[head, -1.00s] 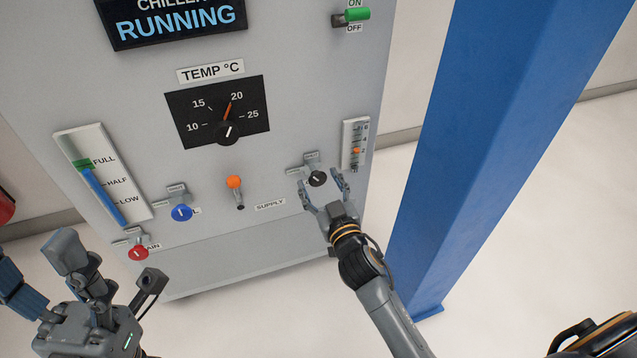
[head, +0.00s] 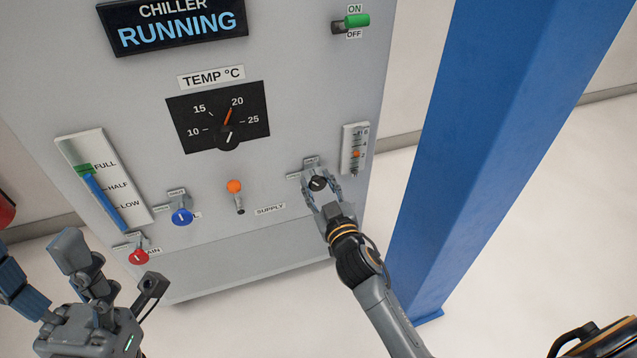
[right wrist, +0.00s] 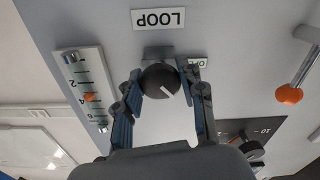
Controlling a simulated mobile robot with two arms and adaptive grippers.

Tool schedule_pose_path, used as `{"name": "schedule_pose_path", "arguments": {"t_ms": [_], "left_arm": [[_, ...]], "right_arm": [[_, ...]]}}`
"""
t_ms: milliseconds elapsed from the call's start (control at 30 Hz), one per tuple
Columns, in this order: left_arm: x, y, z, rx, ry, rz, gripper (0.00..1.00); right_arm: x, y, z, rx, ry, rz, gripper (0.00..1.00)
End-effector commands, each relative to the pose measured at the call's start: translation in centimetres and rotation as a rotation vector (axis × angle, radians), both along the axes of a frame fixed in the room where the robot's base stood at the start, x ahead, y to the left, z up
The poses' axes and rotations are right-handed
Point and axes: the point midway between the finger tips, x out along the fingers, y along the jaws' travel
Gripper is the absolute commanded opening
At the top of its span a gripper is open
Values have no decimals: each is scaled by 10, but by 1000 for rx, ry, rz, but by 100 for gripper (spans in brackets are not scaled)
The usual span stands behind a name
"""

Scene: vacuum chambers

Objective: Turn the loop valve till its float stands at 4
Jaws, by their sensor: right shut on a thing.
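The loop valve is a black round knob with a white line (head: 317,183), low on the right of the chiller panel. It also shows in the right wrist view (right wrist: 160,81), below an upside-down LOOP label (right wrist: 158,18). My right gripper (head: 321,190) is shut on the knob, one finger on each side. The float gauge (head: 348,162) stands right of the knob. My left gripper (head: 108,268) is open and empty at lower left.
A blue post (head: 470,130) stands close to the right of my right arm. The orange-tipped supply lever (head: 235,187), blue knob (head: 181,217) and red knob (head: 138,257) are left of the loop valve. The TEMP dial (head: 228,137) is above.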

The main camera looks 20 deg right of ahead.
Motion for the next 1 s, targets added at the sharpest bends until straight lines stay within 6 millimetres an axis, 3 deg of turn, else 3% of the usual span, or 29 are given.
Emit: {"name": "schedule_pose_path", "arguments": {"t_ms": [267, 300, 400, 767, 1000], "left_arm": [[5, -1, 0, 8, 25, 3, 63], [4, -1, 0, 8, 25, 4, 63], [4, 0, 0, 7, 22, 4, 63], [2, 1, 2, 5, 14, 5, 63], [3, 0, 1, 5, 16, 4, 63]], "right_arm": [[0, 0, 0, -19, -1, -1, 8], [0, 0, 0, -19, -1, -1, 45], [0, 0, 0, -19, -1, -1, 63], [-4, 0, -1, -18, 0, 0, 63], [-43, -1, -2, -15, 4, 0, 63]]}}
